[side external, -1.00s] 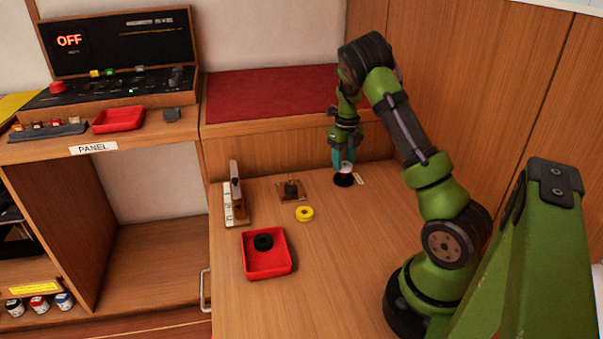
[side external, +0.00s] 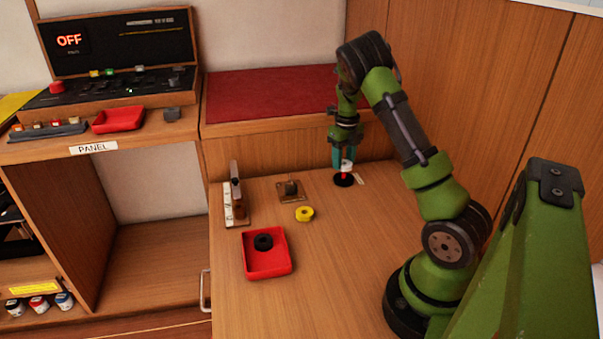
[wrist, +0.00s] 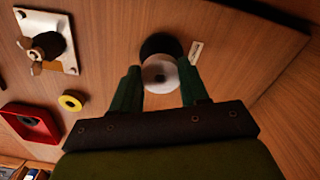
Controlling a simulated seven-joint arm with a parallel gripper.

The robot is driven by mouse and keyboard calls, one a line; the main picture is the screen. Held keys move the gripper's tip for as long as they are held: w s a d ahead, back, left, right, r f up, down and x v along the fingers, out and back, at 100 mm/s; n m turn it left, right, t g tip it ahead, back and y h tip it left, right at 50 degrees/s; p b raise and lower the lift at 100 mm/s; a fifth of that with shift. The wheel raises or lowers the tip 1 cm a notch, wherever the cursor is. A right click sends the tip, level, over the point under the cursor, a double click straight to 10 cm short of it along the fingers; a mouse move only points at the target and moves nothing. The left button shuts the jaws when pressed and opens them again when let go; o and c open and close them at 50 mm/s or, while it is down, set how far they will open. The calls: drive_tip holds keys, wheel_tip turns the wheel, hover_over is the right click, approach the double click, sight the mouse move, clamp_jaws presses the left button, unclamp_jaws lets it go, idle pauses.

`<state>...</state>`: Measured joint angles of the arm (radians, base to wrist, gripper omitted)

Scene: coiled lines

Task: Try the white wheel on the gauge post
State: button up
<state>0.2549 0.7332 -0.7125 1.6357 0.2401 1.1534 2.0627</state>
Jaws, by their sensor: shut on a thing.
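The white wheel (side external: 347,167) is between the fingers of my gripper (side external: 344,159), which is shut on it. In the wrist view the white wheel (wrist: 160,74) shows its flat face and a central hole with something grey in it. Right below the wheel is a round black base (side external: 343,181) with a red upright part (side external: 344,176), which looks like the gauge post. The black base also shows behind the wheel in the wrist view (wrist: 158,43). I cannot tell whether the post's tip is in the wheel's hole.
A yellow wheel (side external: 304,214) lies on the bench. A red tray (side external: 268,272) holds a black wheel (side external: 263,242). A square plate with a fitting (side external: 291,189) and an upright stand (side external: 236,207) are to the left. A small pale label (wrist: 196,53) lies beside the black base.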

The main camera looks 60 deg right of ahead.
drive_tip(key=shift+f, duration=0.15)
drive_tip(key=shift+f, duration=0.15)
idle(0.4)
drive_tip(key=shift+s+f, duration=0.1)
drive_tip(key=shift+s, duration=0.05)
idle(1.4)
drive_tip(key=shift+d+r, duration=0.1)
drive_tip(key=shift+r, duration=0.25)
idle(1.6)
drive_tip(key=o, duration=1.1)
drive_tip(key=shift+r, duration=3)
drive_tip(key=shift+r, duration=0.1)
